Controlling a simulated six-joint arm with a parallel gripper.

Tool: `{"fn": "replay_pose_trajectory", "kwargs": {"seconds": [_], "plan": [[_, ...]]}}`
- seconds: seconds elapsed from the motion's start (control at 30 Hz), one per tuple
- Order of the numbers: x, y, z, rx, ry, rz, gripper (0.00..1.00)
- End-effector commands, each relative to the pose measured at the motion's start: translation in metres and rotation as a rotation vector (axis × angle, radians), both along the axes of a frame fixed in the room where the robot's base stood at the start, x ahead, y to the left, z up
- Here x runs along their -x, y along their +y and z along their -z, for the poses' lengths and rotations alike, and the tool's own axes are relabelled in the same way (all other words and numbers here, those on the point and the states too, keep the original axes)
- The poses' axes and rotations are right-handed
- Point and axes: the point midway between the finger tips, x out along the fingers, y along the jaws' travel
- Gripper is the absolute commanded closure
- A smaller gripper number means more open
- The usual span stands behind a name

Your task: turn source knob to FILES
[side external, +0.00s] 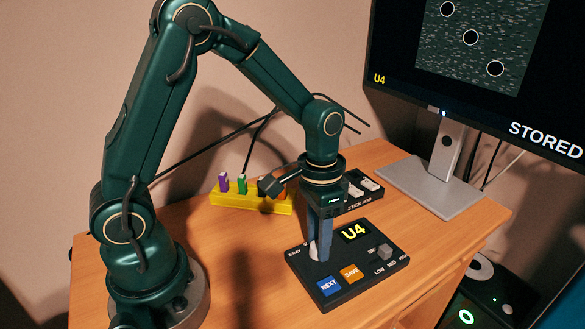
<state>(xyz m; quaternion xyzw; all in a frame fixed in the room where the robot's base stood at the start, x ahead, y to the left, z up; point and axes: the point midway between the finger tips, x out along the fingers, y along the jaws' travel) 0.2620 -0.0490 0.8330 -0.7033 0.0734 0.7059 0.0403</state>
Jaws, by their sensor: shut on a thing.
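The control panel (330,302) is a dark box on the wooden desk. It has a display (355,231) reading "U4" in yellow, a blue NEXT button (329,287) and an orange SAVE button (350,273). My gripper (320,248) points down at the panel's left part, its fingers shut on the source knob (314,251). Only a pale sliver of the knob shows beside the fingers. Its pointer direction is hidden, and I cannot read a FILES label. A small label left of the knob is too small to read surely.
A grey slider knob (384,251) stands on the panel's right by LOW and MED. Behind are a yellow rack (230,202) with coloured sticks and a dark stick hub (371,199). A monitor (480,70) reading "U4" and "STORED" stands back right. The desk's front left is clear.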

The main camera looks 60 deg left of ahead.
Motion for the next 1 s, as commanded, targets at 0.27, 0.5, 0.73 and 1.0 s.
{"fn": "replay_pose_trajectory", "kwargs": {"seconds": [0.27, 0.5, 0.73, 1.0], "plan": [[-0.0001, -0.0002, 0.0, 0.001, 0.001, 0.252, 1.0], [-0.0006, -0.0001, 0.0, 0.0, 0.0, 0.42, 1.0], [-0.0006, 0.0, 0.0, 0.0, 0.001, 0.518, 1.0], [-0.0005, 0.0, 0.0, 0.0, 0.001, 0.558, 1.0]]}}
